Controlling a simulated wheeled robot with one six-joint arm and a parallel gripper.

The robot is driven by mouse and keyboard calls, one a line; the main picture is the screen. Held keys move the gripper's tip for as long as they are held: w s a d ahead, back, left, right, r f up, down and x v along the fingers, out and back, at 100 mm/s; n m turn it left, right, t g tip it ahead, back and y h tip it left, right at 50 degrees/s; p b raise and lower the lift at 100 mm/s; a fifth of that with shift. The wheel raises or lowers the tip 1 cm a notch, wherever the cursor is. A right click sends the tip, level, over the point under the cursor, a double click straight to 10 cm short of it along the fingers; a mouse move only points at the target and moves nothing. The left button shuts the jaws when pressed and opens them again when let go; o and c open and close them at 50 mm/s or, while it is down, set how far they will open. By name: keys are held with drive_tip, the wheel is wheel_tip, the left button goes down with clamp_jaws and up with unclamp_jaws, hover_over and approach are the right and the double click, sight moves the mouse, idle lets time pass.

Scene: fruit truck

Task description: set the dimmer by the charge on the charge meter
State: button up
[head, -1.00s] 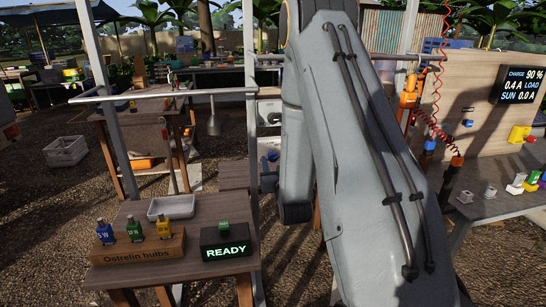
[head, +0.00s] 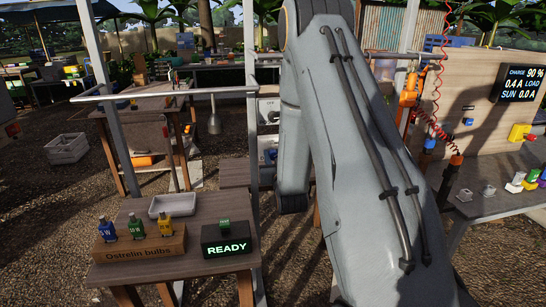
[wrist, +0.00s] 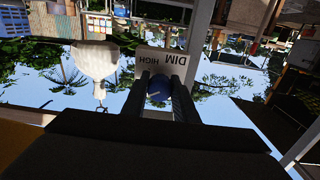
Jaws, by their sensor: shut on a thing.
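The charge meter (head: 519,84) on the right board reads CHARGE 90 %, 0.4 A LOAD, SUN 0.0 A. In the wrist view, which is upside down, the white dimmer plate (wrist: 177,66) carries the words DIM and HIGH. The round blue dimmer knob (wrist: 159,86) sits between the two dark fingers of my gripper (wrist: 159,92), which is shut on it. I cannot read the knob's setting. In the head view my grey arm fills the middle and hides my gripper.
A metal lamp (head: 214,122) hangs behind. Thin posts and a rail stand near my arm.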

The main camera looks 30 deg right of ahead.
drive_tip(key=shift+m, duration=0.3)
drive_tip(key=m+b, duration=0.2)
drive_tip(key=m, duration=0.3)
drive_tip(key=m+b, duration=0.2)
drive_tip(key=m, duration=0.4)
drive_tip(key=shift+m, duration=0.3)
idle(0.3)
drive_tip(key=o, duration=1.1)
drive_tip(key=shift+c, duration=0.2)
